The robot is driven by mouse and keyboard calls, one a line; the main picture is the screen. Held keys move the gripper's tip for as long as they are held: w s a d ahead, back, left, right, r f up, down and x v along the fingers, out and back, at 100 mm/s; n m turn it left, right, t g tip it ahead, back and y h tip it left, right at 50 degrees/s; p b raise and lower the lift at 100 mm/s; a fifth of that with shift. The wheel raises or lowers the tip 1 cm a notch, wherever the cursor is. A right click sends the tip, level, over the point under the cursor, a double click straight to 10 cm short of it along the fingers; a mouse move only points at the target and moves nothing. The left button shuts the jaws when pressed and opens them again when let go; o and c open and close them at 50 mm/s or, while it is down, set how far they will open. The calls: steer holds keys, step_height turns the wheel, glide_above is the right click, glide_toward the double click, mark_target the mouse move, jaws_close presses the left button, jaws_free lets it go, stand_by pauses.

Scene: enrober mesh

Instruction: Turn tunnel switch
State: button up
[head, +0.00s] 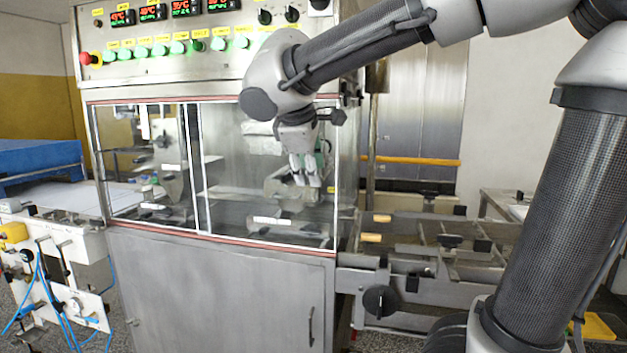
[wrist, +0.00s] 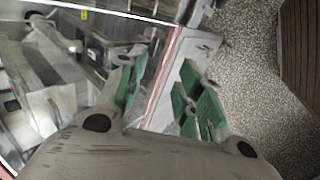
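The machine's control panel (head: 215,62) is at the top of the cabinet in the head view. It carries a row of green buttons (head: 159,49) under yellow labels and black rotary knobs (head: 265,17) at its upper right. The labels are too small to read, so I cannot tell which control is the tunnel switch. My gripper (head: 308,183) points down in front of the right glass pane, below the panel. My arm hides part of the panel's lower right.
A red stop button (head: 86,58) is at the panel's left end. Glass panes (head: 145,190) are below the panel. A conveyor frame (head: 430,255) with a black handwheel (head: 381,301) is to the right. A white unit with blue hoses (head: 60,265) stands at left.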

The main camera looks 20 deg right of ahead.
steer(key=shift+s+d+f+m+g+y, duration=0.2)
steer(key=shift+s+d+f+m, duration=0.1)
steer(key=shift+s+f, duration=0.25)
steer(key=shift+s+d+f+m+g+y, duration=0.1)
steer(key=shift+s+d+f+m+g, duration=0.2)
steer(key=shift+f, duration=0.4)
steer(key=shift+a, duration=0.15)
steer(key=s+d+f+m+y, duration=0.1)
steer(key=s+d+f+m, duration=0.3)
steer(key=s, duration=0.4)
steer(key=s+d+f+m+y, duration=0.2)
steer(key=s+d+f+m, duration=0.3)
steer(key=s, duration=0.4)
steer(key=shift+s+d+m+y, duration=0.3)
steer(key=shift+d+m, duration=0.1)
steer(key=shift+d, duration=0.25)
steer(key=shift+o, duration=0.3)
steer(key=shift+w+g, duration=0.1)
steer(key=shift+g, duration=0.2)
